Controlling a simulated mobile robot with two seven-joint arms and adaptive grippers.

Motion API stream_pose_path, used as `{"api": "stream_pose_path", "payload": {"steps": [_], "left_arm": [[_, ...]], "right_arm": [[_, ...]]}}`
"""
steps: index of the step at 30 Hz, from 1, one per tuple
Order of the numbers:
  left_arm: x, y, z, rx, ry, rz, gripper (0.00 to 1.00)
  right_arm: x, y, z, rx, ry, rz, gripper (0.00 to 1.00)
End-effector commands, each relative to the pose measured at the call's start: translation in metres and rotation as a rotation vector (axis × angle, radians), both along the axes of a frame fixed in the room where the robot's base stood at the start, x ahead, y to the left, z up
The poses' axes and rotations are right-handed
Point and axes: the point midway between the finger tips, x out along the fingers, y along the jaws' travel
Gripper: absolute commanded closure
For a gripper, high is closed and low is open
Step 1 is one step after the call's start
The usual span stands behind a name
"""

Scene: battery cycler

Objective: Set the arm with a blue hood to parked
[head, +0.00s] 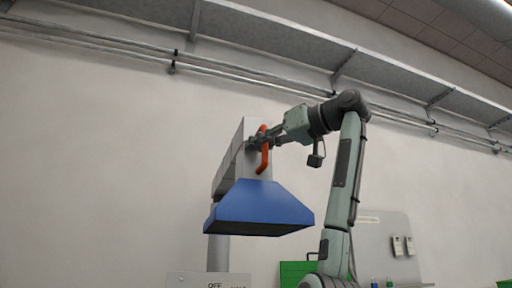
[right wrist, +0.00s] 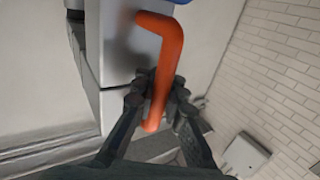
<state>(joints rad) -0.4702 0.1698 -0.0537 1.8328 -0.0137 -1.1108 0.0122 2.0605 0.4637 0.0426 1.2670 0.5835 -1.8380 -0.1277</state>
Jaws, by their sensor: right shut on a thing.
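The blue hood (head: 258,208) hangs at the lower end of a grey arm (head: 228,168) in the middle of the head view. An orange bent handle (head: 264,160) is fixed to the grey arm above the hood. My right gripper (head: 258,142) reaches in from the right and is shut on the handle. In the right wrist view the two fingers (right wrist: 155,98) close on the long part of the orange handle (right wrist: 168,55), whose far end bends to the left. A sliver of blue hood shows at that view's top edge. My left gripper is not in view.
A grey panel (head: 190,280) lettered "OFF" stands at the bottom edge, left of centre; its other lettering is cut off. Green boxes (head: 296,272) and a grey board (head: 372,235) are at the lower right. Pipes (head: 120,50) run along the wall above.

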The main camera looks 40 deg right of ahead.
Motion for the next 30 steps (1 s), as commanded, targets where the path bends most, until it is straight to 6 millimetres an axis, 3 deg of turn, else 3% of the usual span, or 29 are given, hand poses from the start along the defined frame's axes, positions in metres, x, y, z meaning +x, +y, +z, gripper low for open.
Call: {"api": "stream_pose_path", "payload": {"steps": [1,17,18,22,30], "left_arm": [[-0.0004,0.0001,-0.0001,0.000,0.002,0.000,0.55],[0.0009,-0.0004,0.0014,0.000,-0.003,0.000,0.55],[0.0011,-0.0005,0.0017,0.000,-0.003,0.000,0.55],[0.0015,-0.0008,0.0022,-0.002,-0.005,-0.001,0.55],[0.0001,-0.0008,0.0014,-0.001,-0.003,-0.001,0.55]], "right_arm": [[-0.0076,0.0024,0.0089,-0.002,-0.027,0.008,1.00],[-0.0074,0.0020,0.0091,-0.002,-0.027,0.014,1.00],[-0.0074,0.0020,0.0090,-0.002,-0.027,0.014,0.88],[-0.0068,0.0016,0.0082,-0.001,-0.024,0.012,0.72],[-0.0041,0.0003,0.0049,-0.001,-0.015,0.010,0.72]]}}
